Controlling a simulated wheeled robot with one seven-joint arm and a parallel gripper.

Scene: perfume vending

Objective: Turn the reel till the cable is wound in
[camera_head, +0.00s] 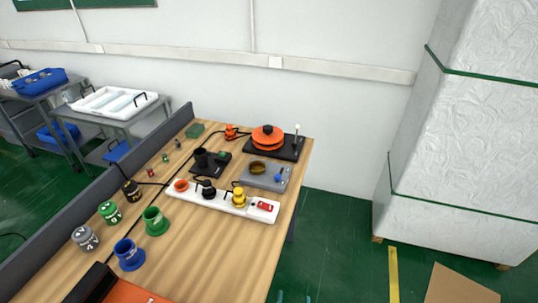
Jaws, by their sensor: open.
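The orange reel (267,139) sits on a black base (287,149) at the far right end of the wooden table. An upright pale post (297,137) stands on the base to the right of the reel. A black cable runs from the reel's left side to an orange plug-like piece (231,131); part of the cable lies loose on the table. Two small teal tips at the bottom edge look to be my gripper (294,298), apart with nothing between them, far from the reel. The rest of my gripper is out of frame.
A grey tray (259,180), a black stand (209,166) and a white power strip (218,199) stand nearer than the reel. Coloured pots and lidded cans line the left side. A large wrapped stack (463,150) is at right; green floor (335,235) between is clear.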

